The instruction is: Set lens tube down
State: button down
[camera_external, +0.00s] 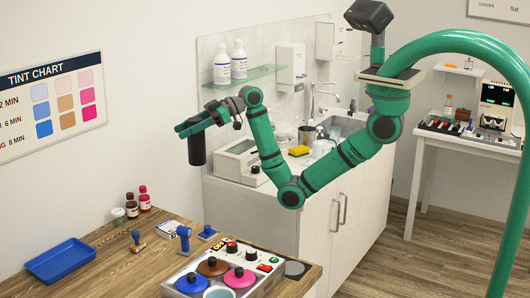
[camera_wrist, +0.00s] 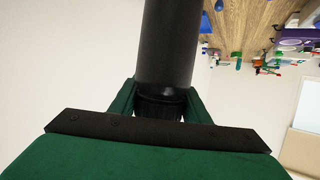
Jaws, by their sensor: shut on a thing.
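The lens tube (camera_external: 197,149) is a plain black cylinder. It hangs roughly upright from my gripper (camera_external: 190,126), in the air in front of the wall and well above the wooden table (camera_external: 115,275). In the wrist view, the dark tube (camera_wrist: 168,45) runs up from between the two green fingers of my gripper (camera_wrist: 160,100). The fingers are shut around its narrower ribbed end. The tube's far end is cut off by the top of the wrist view. Nothing shows touching the tube except my gripper.
On the wooden table are a blue tray (camera_external: 61,261), small red-capped bottles (camera_external: 144,200), a wooden-handled stamp (camera_external: 137,241), a blue tool (camera_external: 184,238) and a unit with coloured pots (camera_external: 238,278). A white cabinet (camera_external: 255,218) stands behind. Bare wood lies between tray and unit.

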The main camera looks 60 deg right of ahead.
jog(key=s+a+f+n+g+y, duration=0.15)
jog(key=s+a+n+g, duration=0.6)
jog(key=s+a, duration=1.7)
jog(key=w+a+f, duration=0.4)
jog(key=a+f, duration=0.2)
jog(key=f, duration=0.2)
jog(key=w+a+f, duration=0.5)
jog(key=f, duration=0.4)
jog(key=shift+w+a+f+m+y, duration=0.25)
jog(key=shift+a+f+m+y, duration=0.1)
jog(key=shift+a+y, duration=0.1)
jog(key=shift+f, duration=0.1)
jog(key=c, duration=1)
grip_release()
